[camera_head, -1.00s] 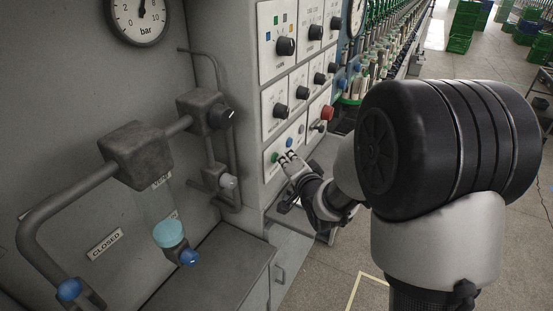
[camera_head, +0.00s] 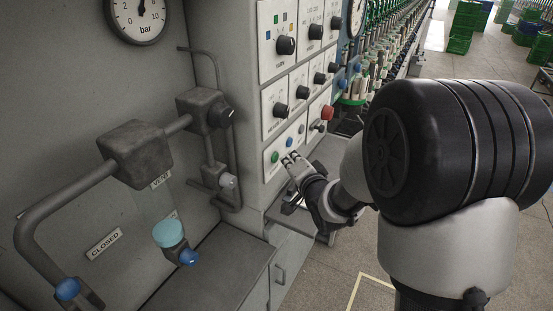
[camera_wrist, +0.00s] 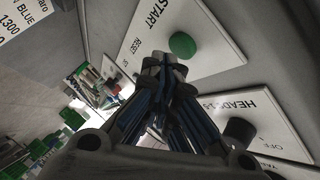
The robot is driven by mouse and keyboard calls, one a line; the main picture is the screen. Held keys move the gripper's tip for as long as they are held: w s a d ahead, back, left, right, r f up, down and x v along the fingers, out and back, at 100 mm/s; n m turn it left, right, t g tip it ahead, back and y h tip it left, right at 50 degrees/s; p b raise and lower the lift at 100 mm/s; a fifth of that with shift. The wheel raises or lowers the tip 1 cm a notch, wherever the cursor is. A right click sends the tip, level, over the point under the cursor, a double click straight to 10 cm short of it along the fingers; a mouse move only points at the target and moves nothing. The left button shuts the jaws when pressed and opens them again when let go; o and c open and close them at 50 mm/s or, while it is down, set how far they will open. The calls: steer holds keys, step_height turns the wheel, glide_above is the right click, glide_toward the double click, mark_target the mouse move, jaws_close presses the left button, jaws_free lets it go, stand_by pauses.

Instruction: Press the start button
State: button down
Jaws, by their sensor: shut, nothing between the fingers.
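The green start button (camera_head: 275,157) sits at the left end of the lowest panel row in the head view. In the wrist view the green button (camera_wrist: 182,45) is beside the printed word START on a white plate. My gripper (camera_head: 290,159) is shut and empty, its fingertips just right of the button with a small gap in the head view. In the wrist view my gripper (camera_wrist: 163,67) has its fingertips close below and left of the button, which stays mostly uncovered. I see no clear contact.
A blue button (camera_head: 289,142) is close to the green one, and a red button (camera_head: 327,112) is further right. Black knobs (camera_head: 281,110) stick out above. A HEADS plate (camera_wrist: 262,118) with a knob is near my fingers. A grey cabinet (camera_head: 215,262) stands below left.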

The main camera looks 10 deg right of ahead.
steer(key=shift+s+d, duration=0.1)
steer(key=shift+d, duration=0.05)
steer(key=shift+s+d, duration=0.75)
steer(key=shift+d, duration=0.25)
steer(key=shift+s+d, duration=0.75)
steer(key=shift+d, duration=0.25)
steer(key=s+d+r+n+g+h, duration=0.1)
steer(key=s+r+n+g+h, duration=0.1)
steer(key=s, duration=0.4)
steer(key=s+d+r+n+g+h, duration=0.1)
steer(key=s+r+n+g+h, duration=0.15)
steer(key=s, duration=0.45)
steer(key=s+a+n+g+y, duration=0.1)
steer(key=s+a+n+g, duration=0.1)
steer(key=s, duration=0.9)
steer(key=s+a+f+n+g+y, duration=0.1)
steer(key=s+n+g, duration=0.2)
steer(key=s, duration=0.8)
steer(key=shift+a+f+g, duration=0.15)
steer(key=shift+a+g, duration=0.2)
steer(key=shift+g, duration=0.1)
